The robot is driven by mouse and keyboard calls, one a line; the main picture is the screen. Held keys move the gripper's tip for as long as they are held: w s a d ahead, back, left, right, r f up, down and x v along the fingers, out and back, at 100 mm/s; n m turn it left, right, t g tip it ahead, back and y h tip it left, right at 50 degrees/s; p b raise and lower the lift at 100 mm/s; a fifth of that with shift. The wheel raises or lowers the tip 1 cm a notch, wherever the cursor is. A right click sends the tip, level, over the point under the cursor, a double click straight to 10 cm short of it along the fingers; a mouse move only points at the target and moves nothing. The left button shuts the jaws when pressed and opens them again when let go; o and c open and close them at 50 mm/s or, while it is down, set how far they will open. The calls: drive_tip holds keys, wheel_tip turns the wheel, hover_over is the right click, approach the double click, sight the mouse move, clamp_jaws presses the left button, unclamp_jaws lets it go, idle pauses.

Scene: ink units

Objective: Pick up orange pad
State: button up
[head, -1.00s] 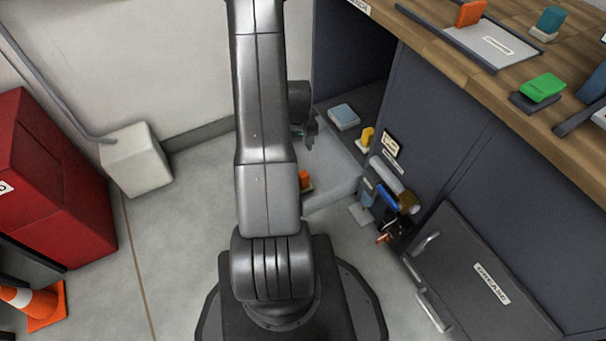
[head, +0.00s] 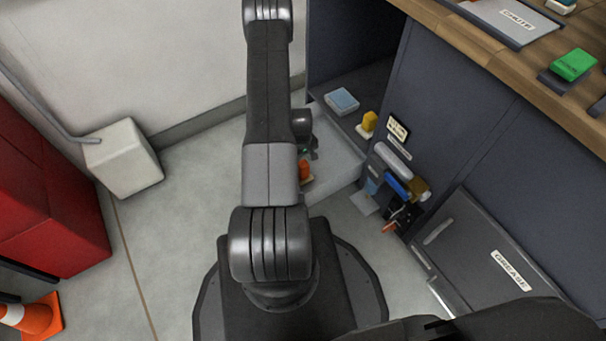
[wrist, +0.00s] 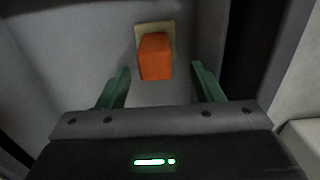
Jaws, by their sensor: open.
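The orange pad (wrist: 155,56) is a small orange block on a tan base plate (wrist: 170,28) in the wrist view. It stands on a pale grey surface. My gripper (wrist: 160,80) is open, with one green finger on either side and the pad a little beyond and between the fingertips. Nothing is held. In the head view the orange pad (head: 305,171) is partly hidden behind my arm, low on the light grey step. My gripper (head: 312,152) shows only in part there, just above the pad.
A blue block (head: 342,100) and a yellow block (head: 368,122) sit on the low shelf at right. Several tools (head: 400,190) hang beside the grey GREASE door (head: 480,255). A white box (head: 124,158) stands on the floor at left. Open floor lies between.

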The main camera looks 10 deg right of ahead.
drive_tip(key=f, duration=0.2)
drive_tip(key=f+b, duration=0.1)
drive_tip(key=f, duration=0.1)
drive_tip(key=f+b, duration=0.1)
drive_tip(key=f, duration=0.1)
drive_tip(key=shift+d, duration=0.35)
drive_tip(key=c, duration=1.2)
drive_tip(key=shift+o, duration=0.2)
wheel_tip(320, 180, up, 10)
drive_tip(key=p, duration=0.3)
